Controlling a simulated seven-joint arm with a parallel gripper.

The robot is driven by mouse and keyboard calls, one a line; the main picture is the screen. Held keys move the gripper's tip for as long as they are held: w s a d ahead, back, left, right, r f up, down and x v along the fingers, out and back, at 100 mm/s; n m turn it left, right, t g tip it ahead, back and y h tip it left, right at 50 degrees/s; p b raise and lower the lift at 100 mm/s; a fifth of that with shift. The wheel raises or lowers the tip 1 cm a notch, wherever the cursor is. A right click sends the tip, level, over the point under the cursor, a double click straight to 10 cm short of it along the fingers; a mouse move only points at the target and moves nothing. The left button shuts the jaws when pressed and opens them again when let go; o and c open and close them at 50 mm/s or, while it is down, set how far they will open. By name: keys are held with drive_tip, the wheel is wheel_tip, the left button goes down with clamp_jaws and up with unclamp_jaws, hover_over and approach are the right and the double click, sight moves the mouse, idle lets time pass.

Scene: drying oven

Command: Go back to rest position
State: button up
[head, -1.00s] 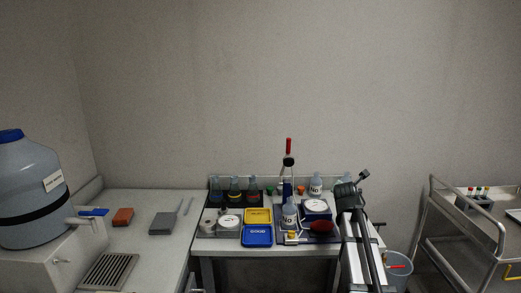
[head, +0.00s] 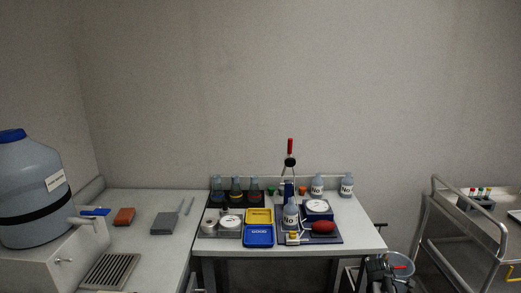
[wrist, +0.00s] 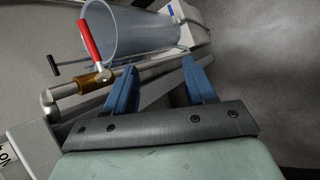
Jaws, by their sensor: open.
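In the wrist view my gripper (wrist: 160,72) is open. Its two blue fingers stand apart with nothing between them. Beyond the fingertips are a grey bin, a metal pipe and a red lever. In the head view part of my arm shows dark at the bottom edge, right of the bench's front corner and in front of the bin. The fingers cannot be made out there.
The bench (head: 353,236) holds bottles, flasks, a yellow tray (head: 259,216), a blue tray (head: 258,236) and a red oval object (head: 323,227). The grey bin (head: 402,266) stands right of it, also in the wrist view (wrist: 130,35). A metal trolley (head: 437,217) stands farther right.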

drive_tip(key=s+a+f+m+g+y, duration=0.2)
drive_tip(key=s+a+f+m+g, duration=0.1)
drive_tip(key=s+a+f, duration=0.7)
drive_tip(key=s+a+f+m+g+y, duration=0.2)
drive_tip(key=s+a+f+m, duration=0.2)
drive_tip(key=s+a+f, duration=0.65)
drive_tip(key=s+a+f+m+g, duration=0.2)
drive_tip(key=s+a+f, duration=0.1)
drive_tip(key=s, duration=0.5)
drive_tip(key=s+a+f+m+g+y, duration=0.1)
drive_tip(key=s+a+f+m+g, duration=0.1)
drive_tip(key=s, duration=0.6)
drive_tip(key=s+a+f+m+g+y, duration=0.1)
drive_tip(key=s+a+f+m+g, duration=0.1)
drive_tip(key=s, duration=0.6)
wheel_tip(320, 180, down, 3)
drive_tip(key=shift+s+a+f+m, duration=0.1)
drive_tip(key=shift+s+a+m, duration=0.1)
drive_tip(key=shift+a+m, duration=0.6)
